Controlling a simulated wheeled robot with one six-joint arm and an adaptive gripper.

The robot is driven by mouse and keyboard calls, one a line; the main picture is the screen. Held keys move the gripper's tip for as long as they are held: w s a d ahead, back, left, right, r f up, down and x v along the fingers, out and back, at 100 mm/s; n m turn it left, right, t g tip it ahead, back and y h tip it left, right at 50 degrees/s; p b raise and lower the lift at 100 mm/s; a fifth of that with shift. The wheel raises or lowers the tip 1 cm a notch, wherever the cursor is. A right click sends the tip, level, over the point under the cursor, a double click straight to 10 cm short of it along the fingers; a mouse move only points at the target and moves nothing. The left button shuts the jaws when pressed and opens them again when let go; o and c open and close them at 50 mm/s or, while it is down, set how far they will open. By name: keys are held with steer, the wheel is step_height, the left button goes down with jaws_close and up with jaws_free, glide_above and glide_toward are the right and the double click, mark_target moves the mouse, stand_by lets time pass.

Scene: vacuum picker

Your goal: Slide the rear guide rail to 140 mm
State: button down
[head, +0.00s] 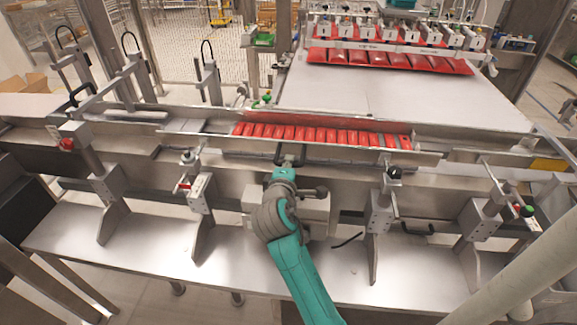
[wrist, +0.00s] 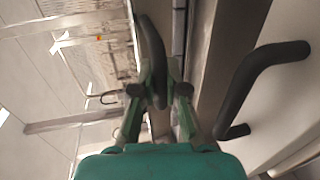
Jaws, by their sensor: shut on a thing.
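The guide rails run lengthwise along the conveyor channel in the head view. I take the long metal rail behind the red packs (head: 330,118) to be the rear guide rail. My gripper (head: 288,160) is at the front side of the channel, at a black bar handle (head: 318,163). In the wrist view my gripper (wrist: 160,95) has its two green fingers on either side of a dark curved bar handle (wrist: 152,50) and is shut on it. Which rail this handle belongs to is not clear. No millimetre scale is readable.
A row of red packs (head: 320,135) stands in the channel. Clamp posts (head: 388,190) and (head: 198,185) flank my arm. A second black handle (wrist: 262,75) is right of my gripper in the wrist view. A picker head with red packs (head: 390,58) is behind.

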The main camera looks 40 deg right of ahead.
steer(key=shift+w+d, duration=0.45)
steer(key=shift+d, duration=0.1)
steer(key=c, duration=1.2)
jaws_free()
steer(key=v, duration=1.2)
